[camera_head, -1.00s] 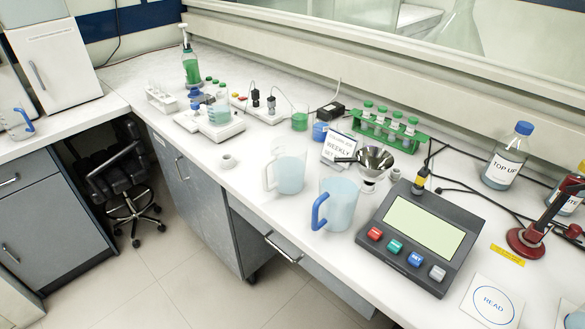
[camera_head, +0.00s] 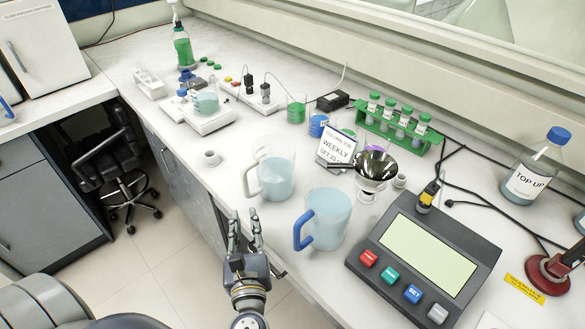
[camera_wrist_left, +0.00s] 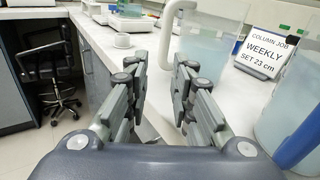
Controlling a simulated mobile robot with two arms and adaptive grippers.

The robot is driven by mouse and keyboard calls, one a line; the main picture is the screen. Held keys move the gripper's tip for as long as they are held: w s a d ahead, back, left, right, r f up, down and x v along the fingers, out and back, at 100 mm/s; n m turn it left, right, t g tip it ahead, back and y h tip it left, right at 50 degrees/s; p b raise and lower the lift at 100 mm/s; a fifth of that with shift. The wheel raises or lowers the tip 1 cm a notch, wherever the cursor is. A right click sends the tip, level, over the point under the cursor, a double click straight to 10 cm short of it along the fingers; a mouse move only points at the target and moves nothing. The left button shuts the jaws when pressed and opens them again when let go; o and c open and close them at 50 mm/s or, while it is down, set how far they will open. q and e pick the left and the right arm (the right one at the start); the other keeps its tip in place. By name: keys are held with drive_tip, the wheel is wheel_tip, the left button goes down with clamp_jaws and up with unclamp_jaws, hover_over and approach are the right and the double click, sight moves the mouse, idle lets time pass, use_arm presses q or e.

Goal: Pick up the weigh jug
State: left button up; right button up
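Two clear jugs with pale blue liquid stand upright near the bench's front edge. One has a whitish handle (camera_head: 272,174) and the other, nearer, has a blue handle (camera_head: 325,218). I cannot tell by a label which is the weigh jug. My left gripper (camera_head: 245,215) is in front of the bench edge, open and empty, below the white-handled jug and left of the blue-handled one. In the left wrist view the white-handled jug (camera_wrist_left: 207,50) is ahead, partly behind a finger, and the blue-handled jug (camera_wrist_left: 285,100) is cut off at right. My right gripper is not in view.
A steel funnel (camera_head: 375,167) and a "WEEKLY" sign (camera_head: 336,148) stand behind the jugs. A small white cup (camera_head: 211,158) is left of them. A green tube rack (camera_head: 390,125) stands farther back.

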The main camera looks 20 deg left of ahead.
sight(246, 189)
use_arm(q)
drive_tip(key=shift+m, duration=0.4)
drive_tip(key=w+a, duration=0.1)
drive_tip(key=w, duration=0.1)
drive_tip(key=w+a+r+p, duration=0.1)
drive_tip(key=w, duration=0.1)
drive_tip(key=shift+w+a+r+p, duration=0.1)
drive_tip(key=shift+a+r+p, duration=0.1)
drive_tip(key=shift+p, duration=0.1)
drive_tip(key=p+x, duration=0.2)
drive_tip(key=x, duration=0.3)
drive_tip(key=shift+w+f, duration=0.15)
drive_tip(key=shift+w, duration=0.15)
drive_tip(key=shift+w+a+f, duration=0.1)
drive_tip(key=shift+w, duration=0.05)
clamp_jaws()
